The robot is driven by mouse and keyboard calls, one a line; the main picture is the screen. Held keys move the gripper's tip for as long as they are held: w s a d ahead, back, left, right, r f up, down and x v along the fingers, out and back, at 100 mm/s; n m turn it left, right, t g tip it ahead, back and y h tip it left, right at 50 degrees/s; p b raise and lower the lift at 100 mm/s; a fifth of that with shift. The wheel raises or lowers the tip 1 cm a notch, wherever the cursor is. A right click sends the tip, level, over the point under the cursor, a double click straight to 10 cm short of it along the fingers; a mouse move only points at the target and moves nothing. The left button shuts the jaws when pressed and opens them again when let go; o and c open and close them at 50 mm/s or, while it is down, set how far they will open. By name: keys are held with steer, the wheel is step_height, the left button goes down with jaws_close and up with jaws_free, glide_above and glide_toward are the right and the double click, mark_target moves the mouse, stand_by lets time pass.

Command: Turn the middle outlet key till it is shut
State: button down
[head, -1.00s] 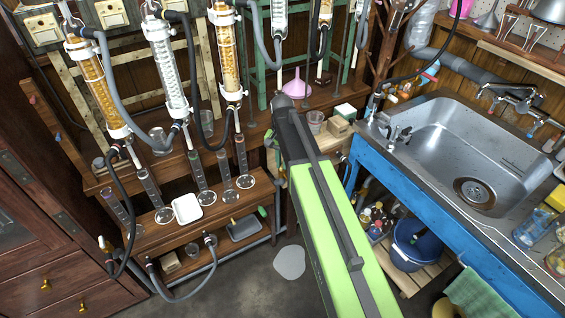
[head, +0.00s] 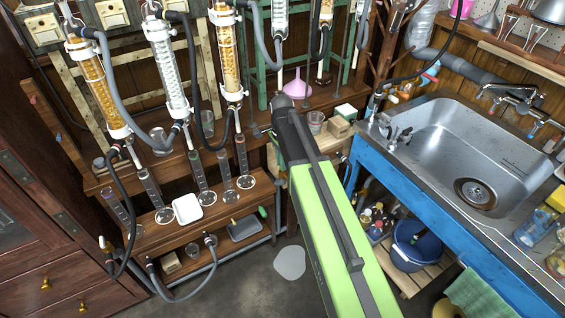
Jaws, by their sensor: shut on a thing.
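My green arm reaches up from the bottom of the head view. My gripper (head: 264,132) is at its dark far end, by the bench's front edge, mostly hidden behind the arm's end. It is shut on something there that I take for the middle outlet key. The key is hidden, so I cannot see how far it is turned. Three packed columns hang at the left: an amber one (head: 94,85), a clear white one (head: 166,65) and another amber one (head: 229,55). Their lower outlets stand left of my gripper.
Several glass cylinders (head: 199,172) stand on the lower shelf beside a white dish (head: 187,208). Hoses loop around the columns. A pink funnel (head: 297,87) and a beaker (head: 316,122) are close to my arm's end. A steel sink (head: 465,150) on a blue frame fills the right.

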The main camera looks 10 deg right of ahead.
steer(key=shift+a+m, duration=0.1)
steer(key=shift+m, duration=0.2)
steer(key=c, duration=1.5)
jaws_free()
steer(key=shift+o, duration=0.2)
step_height(320, 180, up, 17)
steer(key=p, duration=1.7)
steer(key=shift+r, duration=0.2)
